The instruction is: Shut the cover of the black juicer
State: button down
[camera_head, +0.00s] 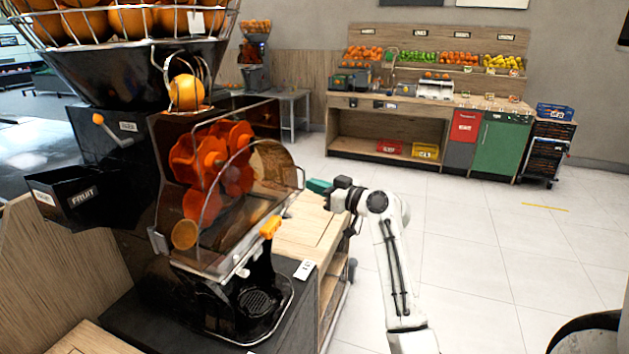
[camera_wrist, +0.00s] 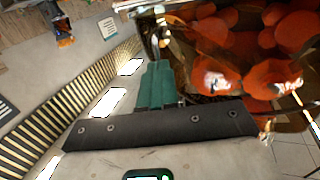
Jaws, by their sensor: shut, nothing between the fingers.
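The black juicer (camera_head: 125,165) stands at left in the head view, with red-orange pressing drums (camera_head: 213,160) behind its clear cover (camera_head: 262,200). The cover's lower right part juts out from the body towards my gripper; how far it stands open is hard to tell. My gripper (camera_head: 318,186) is just right of the cover's right edge, its teal fingers together and empty. Whether they touch the cover cannot be told. In the wrist view the fingers (camera_wrist: 155,80) point up, with the drums and clear cover (camera_wrist: 235,60) close on the right.
A wooden counter (camera_head: 310,215) lies under and right of the juicer. An orange basket (camera_head: 125,25) tops the machine, and a black fruit bin (camera_head: 75,195) hangs at left. The tiled floor (camera_head: 450,235) on the right is open; a fruit stand (camera_head: 430,95) is far behind.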

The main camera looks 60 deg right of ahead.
jog(key=shift+w+d, duration=0.1)
jog(key=shift+w, duration=0.3)
jog(key=shift+f, duration=0.1)
